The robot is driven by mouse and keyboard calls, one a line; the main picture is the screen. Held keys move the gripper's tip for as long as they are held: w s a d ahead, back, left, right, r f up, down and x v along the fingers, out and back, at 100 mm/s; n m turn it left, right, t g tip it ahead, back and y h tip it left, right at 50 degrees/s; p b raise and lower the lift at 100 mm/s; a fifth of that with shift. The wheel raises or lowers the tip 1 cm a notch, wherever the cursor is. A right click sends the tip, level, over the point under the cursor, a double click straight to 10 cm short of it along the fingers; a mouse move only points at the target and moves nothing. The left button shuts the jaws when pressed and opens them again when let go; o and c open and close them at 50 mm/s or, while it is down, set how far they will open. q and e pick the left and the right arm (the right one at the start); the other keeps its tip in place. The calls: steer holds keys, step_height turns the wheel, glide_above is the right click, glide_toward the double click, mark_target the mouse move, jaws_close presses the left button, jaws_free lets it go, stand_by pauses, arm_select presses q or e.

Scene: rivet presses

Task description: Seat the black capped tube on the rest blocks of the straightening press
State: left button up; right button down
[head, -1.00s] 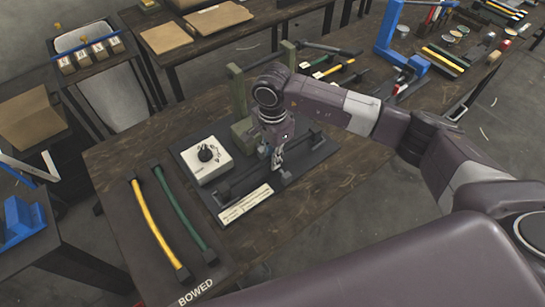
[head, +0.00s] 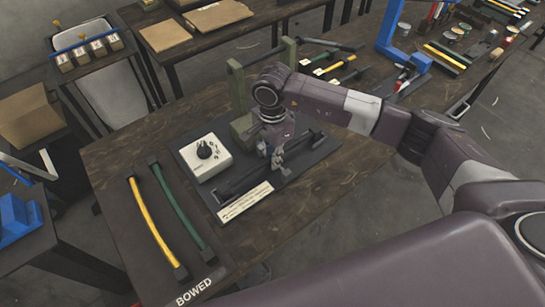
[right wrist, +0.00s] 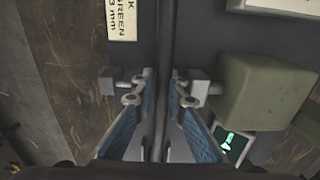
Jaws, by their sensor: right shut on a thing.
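The black capped tube (head: 243,184) is dark against the dark base plate of the straightening press (head: 215,205). It runs from lower left to upper right. My right gripper (head: 277,160) is over the plate, pointing down and shut on the tube near its middle. In the right wrist view the tube (right wrist: 166,40) runs top to bottom between the two fingers (right wrist: 161,85). My left gripper is not in view.
A white control box (head: 206,157) with a black knob stands left of the gripper. The press's olive frame (head: 237,90) rises behind. A yellow tube (head: 152,222) and a green tube (head: 177,205) lie on the BOWED mat (head: 150,260). Bare wood (head: 315,180) is at the right.

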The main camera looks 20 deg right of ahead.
steer(key=c, duration=1.8)
jaws_free()
steer(key=shift+r, duration=0.1)
steer(key=shift+c, duration=0.2)
step_height(320, 180, up, 12)
steer(key=shift+s, duration=0.1)
